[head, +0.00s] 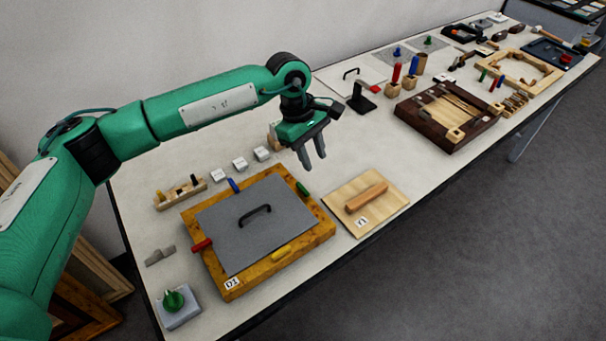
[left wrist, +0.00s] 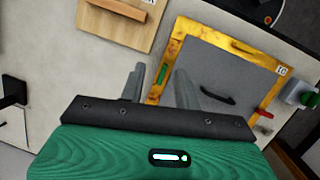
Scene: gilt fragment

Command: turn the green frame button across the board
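A gilt frame (head: 257,281) tagged D1 lies on the table with a grey board (head: 235,225) inside it; the board has a black handle. The green frame button (head: 302,187) sits on the frame's right rim and lies along that rim. In the left wrist view the green button (left wrist: 163,73) shows between my fingers' lines. My left gripper (head: 312,160) is open and empty, above and apart from the green button. The blue button (head: 234,185) and red button (head: 202,245) point across their rims toward the board. The yellow button (head: 281,254) lies along its rim. My right gripper is not in view.
A wooden panel (head: 388,203) with a bar handle lies right of the frame. Several white blocks (head: 240,164) and a pegged wooden rack (head: 180,194) stand behind it. A green knob (head: 174,301) on a grey base is at front left.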

